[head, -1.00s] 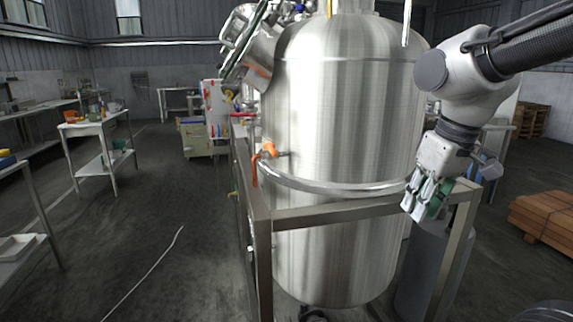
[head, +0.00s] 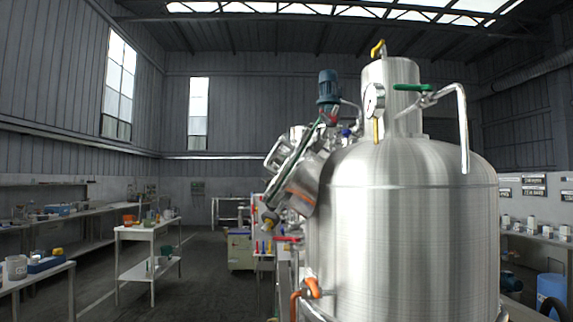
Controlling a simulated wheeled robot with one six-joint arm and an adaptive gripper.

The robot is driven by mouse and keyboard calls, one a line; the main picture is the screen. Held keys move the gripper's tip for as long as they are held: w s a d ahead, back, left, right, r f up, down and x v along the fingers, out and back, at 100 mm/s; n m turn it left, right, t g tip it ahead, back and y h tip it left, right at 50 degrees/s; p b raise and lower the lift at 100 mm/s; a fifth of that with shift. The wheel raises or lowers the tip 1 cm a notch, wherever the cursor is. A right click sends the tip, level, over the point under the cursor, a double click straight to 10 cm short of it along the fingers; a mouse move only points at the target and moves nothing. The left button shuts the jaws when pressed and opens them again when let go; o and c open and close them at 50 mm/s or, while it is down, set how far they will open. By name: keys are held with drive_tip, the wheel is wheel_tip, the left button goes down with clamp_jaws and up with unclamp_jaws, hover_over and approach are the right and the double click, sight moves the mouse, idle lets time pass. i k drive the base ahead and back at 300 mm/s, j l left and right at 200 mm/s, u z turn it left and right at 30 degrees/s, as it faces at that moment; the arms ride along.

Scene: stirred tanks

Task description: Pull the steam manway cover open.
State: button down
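A large brushed-steel tank (head: 400,230) with a domed top fills the right of the head view. A slanted round steel fitting (head: 303,190) with an orange-brown band sticks out from the tank's upper left side, with a green pipe-like bar (head: 290,165) in front of it. It may be the manway; I cannot tell for sure, nor whether its cover is open or shut. My gripper is out of the picture.
A gauge (head: 374,100) and a green-handled valve (head: 412,87) with a bent pipe top the tank. An orange-handled valve (head: 313,288) sits low on its left. A white table (head: 147,233) stands left, with open floor between.

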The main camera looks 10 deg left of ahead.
sight(283, 153)
drive_tip(key=i+u, duration=0.1)
drive_tip(key=u, duration=0.25)
drive_tip(key=i+l+u, duration=0.1)
drive_tip(key=u, duration=0.25)
drive_tip(key=l+u, duration=0.15)
drive_tip(key=u, duration=0.15)
drive_tip(key=i, duration=0.05)
